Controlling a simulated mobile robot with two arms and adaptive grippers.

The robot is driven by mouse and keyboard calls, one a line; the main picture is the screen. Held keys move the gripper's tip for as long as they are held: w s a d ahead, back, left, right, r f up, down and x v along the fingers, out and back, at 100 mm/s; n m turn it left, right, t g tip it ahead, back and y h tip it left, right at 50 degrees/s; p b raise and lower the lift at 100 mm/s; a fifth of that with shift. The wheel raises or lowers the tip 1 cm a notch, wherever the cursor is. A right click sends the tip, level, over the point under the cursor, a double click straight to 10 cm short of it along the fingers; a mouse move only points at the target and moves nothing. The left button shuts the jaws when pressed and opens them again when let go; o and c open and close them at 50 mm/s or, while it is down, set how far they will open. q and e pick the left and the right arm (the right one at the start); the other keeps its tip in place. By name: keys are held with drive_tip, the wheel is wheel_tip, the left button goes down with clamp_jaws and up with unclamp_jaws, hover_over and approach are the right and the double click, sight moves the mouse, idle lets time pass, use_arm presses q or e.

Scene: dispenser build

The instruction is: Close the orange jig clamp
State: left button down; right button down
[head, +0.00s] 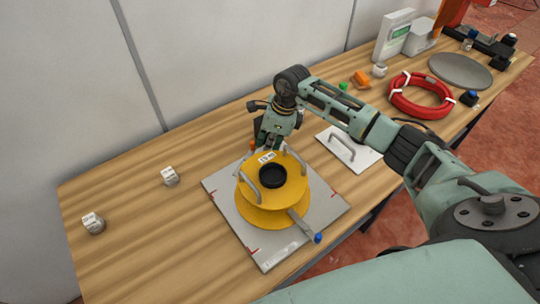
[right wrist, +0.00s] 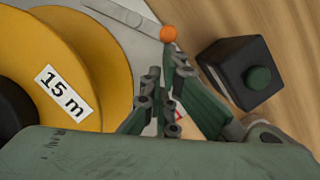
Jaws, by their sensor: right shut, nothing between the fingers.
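The orange jig clamp shows as an orange ball knob (right wrist: 168,33) on a grey lever in the right wrist view. In the head view the knob (head: 252,145) shows at the far side of the yellow reel (head: 262,212), partly hidden by my gripper. My right gripper (head: 267,143) is shut and empty, low beside the reel. In the right wrist view its fingertips (right wrist: 162,68) are close to the knob; I cannot tell whether they touch it. The reel, marked "15 m", sits on a grey jig plate (head: 222,190). My left gripper is not in view.
A black box with a green button (right wrist: 240,75) stands next to my fingers. A second lever with a blue knob (head: 318,238) extends at the reel's front. A white plate with a handle (head: 365,157) and a red coil (head: 393,98) lie right. The table's left is mostly clear.

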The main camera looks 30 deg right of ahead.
drive_tip(key=w+n+b, duration=0.1)
drive_tip(key=n+b, duration=0.1)
drive_tip(key=w+n+b, duration=0.1)
drive_tip(key=b, duration=0.2)
drive_tip(key=shift+w+a+f+n+g, duration=0.1)
drive_tip(key=shift+w+f+n+g, duration=0.1)
drive_tip(key=shift+w+n+g, duration=0.2)
drive_tip(key=shift+w+a+r+b, duration=0.15)
drive_tip(key=shift+w+b, duration=0.2)
drive_tip(key=shift+b, duration=0.55)
drive_tip(key=shift+r, duration=0.15)
